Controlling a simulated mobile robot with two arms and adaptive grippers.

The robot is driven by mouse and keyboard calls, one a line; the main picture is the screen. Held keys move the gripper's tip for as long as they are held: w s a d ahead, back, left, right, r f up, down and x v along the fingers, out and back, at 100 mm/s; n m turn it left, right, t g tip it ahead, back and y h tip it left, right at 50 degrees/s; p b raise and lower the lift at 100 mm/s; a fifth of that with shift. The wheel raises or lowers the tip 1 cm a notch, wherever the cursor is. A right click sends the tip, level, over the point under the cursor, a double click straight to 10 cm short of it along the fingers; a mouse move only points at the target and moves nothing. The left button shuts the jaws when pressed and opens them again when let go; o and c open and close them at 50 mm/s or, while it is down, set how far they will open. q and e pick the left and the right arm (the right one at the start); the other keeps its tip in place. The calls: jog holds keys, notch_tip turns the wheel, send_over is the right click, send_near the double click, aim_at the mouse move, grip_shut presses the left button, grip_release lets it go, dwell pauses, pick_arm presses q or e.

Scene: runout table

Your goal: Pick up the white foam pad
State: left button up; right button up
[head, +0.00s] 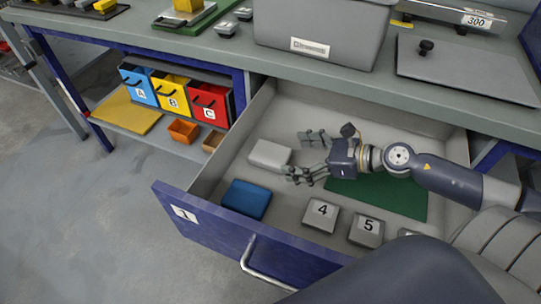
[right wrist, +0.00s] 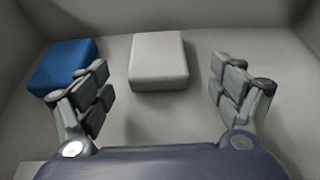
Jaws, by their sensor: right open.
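The white foam pad (head: 269,155) lies flat in the open drawer, near its left wall. In the right wrist view the white pad (right wrist: 158,61) lies ahead of the gripper, roughly between the lines of its two fingers. My right gripper (head: 303,157) is inside the drawer just right of the pad, its fingers spread toward it. In the right wrist view the gripper (right wrist: 163,98) is open and empty, with bare drawer floor between the fingers. My left gripper is not in view.
A blue pad (head: 246,199) lies in the drawer's front left corner; in the right wrist view the blue pad (right wrist: 64,67) is close by the left finger. The drawer front (head: 215,237) stands out from the bench.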

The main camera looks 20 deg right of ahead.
aim_at(275, 154)
jog(key=shift+w+a, duration=0.55)
jog(key=shift+w+a+f, duration=0.2)
jog(key=shift+w+a, duration=0.3)
jog(key=shift+x, duration=0.95)
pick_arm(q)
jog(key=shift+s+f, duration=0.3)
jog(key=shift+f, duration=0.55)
pick_arm(e)
jog(key=shift+s+f, duration=0.1)
jog(key=shift+f, duration=0.05)
jog(key=shift+c, duration=0.2)
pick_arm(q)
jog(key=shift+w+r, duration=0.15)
pick_arm(e)
jog(key=c, duration=0.7)
